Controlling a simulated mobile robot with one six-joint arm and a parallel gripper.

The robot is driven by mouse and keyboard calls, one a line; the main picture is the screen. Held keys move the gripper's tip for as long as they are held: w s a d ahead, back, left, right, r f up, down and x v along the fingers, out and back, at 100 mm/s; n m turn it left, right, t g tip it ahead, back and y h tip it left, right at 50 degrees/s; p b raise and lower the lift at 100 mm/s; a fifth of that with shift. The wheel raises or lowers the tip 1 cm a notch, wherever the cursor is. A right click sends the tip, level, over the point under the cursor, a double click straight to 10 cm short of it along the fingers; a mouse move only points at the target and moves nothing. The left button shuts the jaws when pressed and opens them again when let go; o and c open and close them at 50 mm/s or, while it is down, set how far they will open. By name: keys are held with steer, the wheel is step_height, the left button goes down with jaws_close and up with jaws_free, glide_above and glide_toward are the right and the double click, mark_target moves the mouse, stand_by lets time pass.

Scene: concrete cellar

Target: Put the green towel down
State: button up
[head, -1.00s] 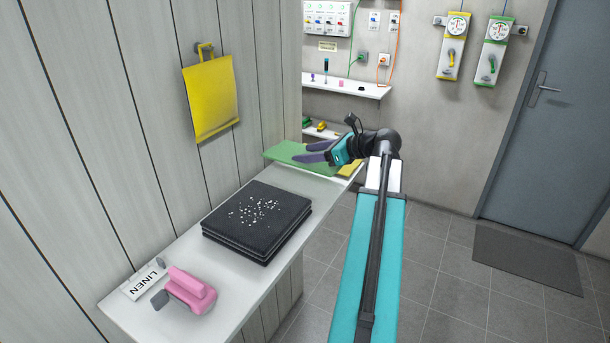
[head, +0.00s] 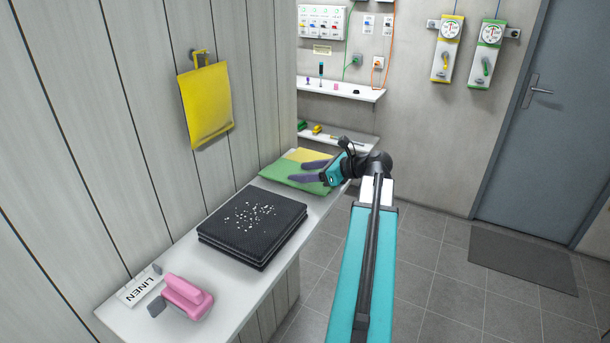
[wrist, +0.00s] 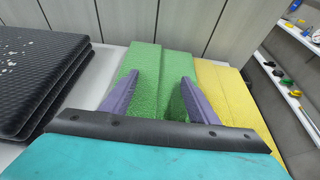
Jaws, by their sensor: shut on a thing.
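The green towel (head: 276,172) is at the far end of the white shelf, flat and folded. My gripper (head: 298,170) is shut on it, with the purple fingers spread around part of its width. In the wrist view the green towel (wrist: 146,62) lies between and beyond the fingers (wrist: 160,76). A yellow towel (head: 306,155) shows behind it in the head view and along its right side in the wrist view (wrist: 221,88). I cannot tell whether the green towel touches the shelf or overlaps the yellow one.
A black towel stack (head: 252,228) with white crumbs lies nearer on the shelf (head: 222,292). A pink-handled object (head: 184,296) and a LINEN label (head: 142,286) are at the near end. A yellow cloth (head: 206,104) hangs on the wall. Bare shelf separates the black stack and green towel.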

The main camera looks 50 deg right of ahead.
steer(key=shift+f, duration=0.65)
steer(key=shift+f, duration=0.1)
steer(key=o, duration=1.1)
steer(key=shift+s, duration=0.1)
steer(key=b+v, duration=0.1)
steer(key=v, duration=1.1)
steer(key=shift+b, duration=0.3)
